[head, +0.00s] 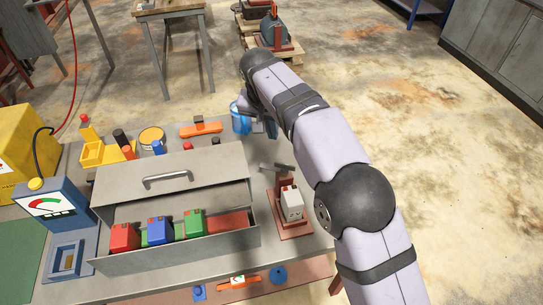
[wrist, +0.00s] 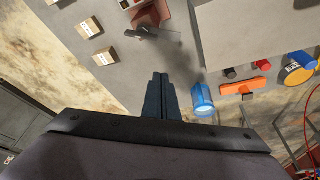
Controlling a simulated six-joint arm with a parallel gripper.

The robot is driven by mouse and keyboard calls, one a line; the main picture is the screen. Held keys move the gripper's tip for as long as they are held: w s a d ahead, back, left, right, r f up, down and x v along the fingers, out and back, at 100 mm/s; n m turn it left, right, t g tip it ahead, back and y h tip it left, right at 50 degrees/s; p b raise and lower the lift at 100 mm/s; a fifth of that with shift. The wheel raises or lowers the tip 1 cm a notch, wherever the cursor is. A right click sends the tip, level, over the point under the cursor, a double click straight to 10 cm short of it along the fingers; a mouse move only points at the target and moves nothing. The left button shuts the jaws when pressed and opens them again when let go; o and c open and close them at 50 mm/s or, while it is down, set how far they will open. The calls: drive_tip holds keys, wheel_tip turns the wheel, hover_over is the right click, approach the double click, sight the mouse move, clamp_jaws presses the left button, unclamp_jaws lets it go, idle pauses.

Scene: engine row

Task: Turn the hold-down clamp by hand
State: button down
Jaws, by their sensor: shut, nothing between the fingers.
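The hold-down clamp (head: 278,168) stands on the right part of the bench. It has a grey bar on a red-brown post and base, with a pale block (head: 291,203) beside the post. In the wrist view the clamp's grey bar (wrist: 156,34) shows near the top, ahead of my fingertips and apart from them. My gripper (head: 264,127) is partly hidden by my arm in the head view, near the bench's far edge beyond the clamp. In the wrist view my gripper (wrist: 160,76) has its dark fingers together, with nothing between them.
A grey box (head: 170,185) with coloured blocks lies left of the clamp. Labelled boxes (wrist: 90,28) lie left of the clamp in the wrist view. An orange bar (head: 201,129) lies behind.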

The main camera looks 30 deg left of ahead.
sight(277, 166)
drive_tip(key=shift+f, duration=0.1)
drive_tip(key=d+p+x, duration=0.1)
drive_tip(key=p+x, duration=0.3)
drive_tip(key=x, duration=0.6)
drive_tip(key=shift+s+p, duration=0.7)
drive_tip(key=shift+s, duration=1.35)
